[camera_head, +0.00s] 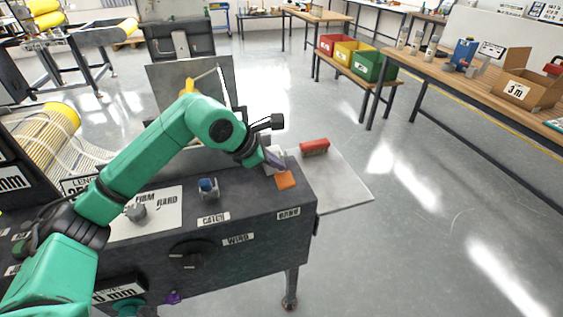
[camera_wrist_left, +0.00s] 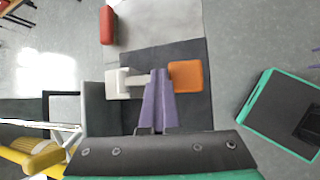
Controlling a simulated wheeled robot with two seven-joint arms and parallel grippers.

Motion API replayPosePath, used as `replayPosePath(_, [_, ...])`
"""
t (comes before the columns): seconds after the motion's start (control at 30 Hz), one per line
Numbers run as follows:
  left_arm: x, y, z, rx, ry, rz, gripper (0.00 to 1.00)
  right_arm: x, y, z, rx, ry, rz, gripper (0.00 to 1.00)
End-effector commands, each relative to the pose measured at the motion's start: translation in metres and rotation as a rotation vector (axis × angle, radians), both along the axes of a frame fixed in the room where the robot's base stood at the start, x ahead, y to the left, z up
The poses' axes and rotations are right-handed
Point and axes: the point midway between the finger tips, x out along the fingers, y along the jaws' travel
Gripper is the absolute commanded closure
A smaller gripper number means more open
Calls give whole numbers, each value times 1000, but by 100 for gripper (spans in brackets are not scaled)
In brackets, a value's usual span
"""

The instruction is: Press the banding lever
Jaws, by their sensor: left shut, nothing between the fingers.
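The banding lever shows by the BAND label as an orange pad (camera_head: 286,180) on the right end of the dark machine top. In the left wrist view the orange pad (camera_wrist_left: 186,76) lies right of a white block (camera_wrist_left: 118,84), with a pale bar reaching from the block toward the fingers. My left gripper (camera_head: 272,160) is shut and empty, beside the pad. Its purple fingers (camera_wrist_left: 158,88) cover part of the bar; I cannot tell whether they touch it. A small purple tip at the head view's bottom edge may be my right gripper (camera_head: 173,297); its fingers are unclear.
A red-handled block (camera_head: 314,146) lies on the pale side plate (camera_head: 340,180) right of the machine. A blue catch (camera_head: 208,187) and a round dial (camera_head: 192,254) are left of the lever. An upright grey panel stands behind. Floor at right is clear.

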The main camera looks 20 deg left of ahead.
Motion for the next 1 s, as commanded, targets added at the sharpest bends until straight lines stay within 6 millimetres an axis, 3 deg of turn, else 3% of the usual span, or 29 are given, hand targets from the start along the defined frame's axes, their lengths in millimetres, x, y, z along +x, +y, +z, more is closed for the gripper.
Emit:
replayPosePath(0.37, [-3,-2,-2,0,13,-7,100,0,0,1,0,0,0,9])
replayPosePath(1.0, [4,1,39,-2,6,-7,100,0,0,29,0,0,0,9])
